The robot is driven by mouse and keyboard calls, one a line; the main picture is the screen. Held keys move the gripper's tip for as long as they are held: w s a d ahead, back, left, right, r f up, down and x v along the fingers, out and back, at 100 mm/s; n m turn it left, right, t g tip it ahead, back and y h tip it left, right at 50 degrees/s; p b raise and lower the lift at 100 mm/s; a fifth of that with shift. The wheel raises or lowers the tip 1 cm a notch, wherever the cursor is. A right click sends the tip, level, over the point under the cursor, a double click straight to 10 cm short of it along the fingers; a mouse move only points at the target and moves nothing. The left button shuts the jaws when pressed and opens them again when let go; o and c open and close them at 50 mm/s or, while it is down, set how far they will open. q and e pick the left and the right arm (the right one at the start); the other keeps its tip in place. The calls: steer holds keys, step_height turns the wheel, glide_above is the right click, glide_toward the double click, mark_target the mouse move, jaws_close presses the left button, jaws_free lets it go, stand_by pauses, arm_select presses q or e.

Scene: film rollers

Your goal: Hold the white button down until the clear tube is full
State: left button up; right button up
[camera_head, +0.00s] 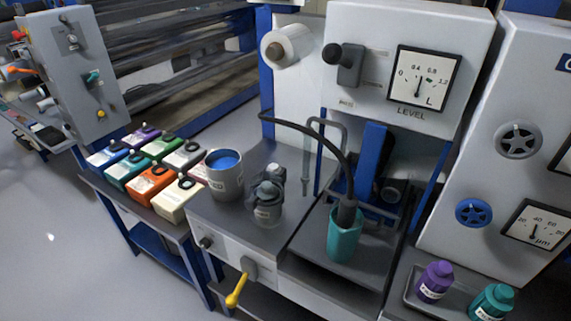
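Neither of my grippers is in view. I cannot pick out a white button. A level gauge (423,78) marked in L is on the upper grey panel, its needle pointing nearly straight up. A dark lever or knob (345,62) is to its left. I cannot clearly make out a clear tube. A thin bent grey pipe (305,165) hangs below the panel. A black hose (325,133) curves down to a dark nozzle in a teal cup (344,240), which stands on the machine's dark shelf. The cup's contents are hidden.
Several coloured boxes (150,184) fill the left table. Purple (434,281) and teal (491,302) bottles stand at lower right. A yellow lever (237,290) sticks out in front.

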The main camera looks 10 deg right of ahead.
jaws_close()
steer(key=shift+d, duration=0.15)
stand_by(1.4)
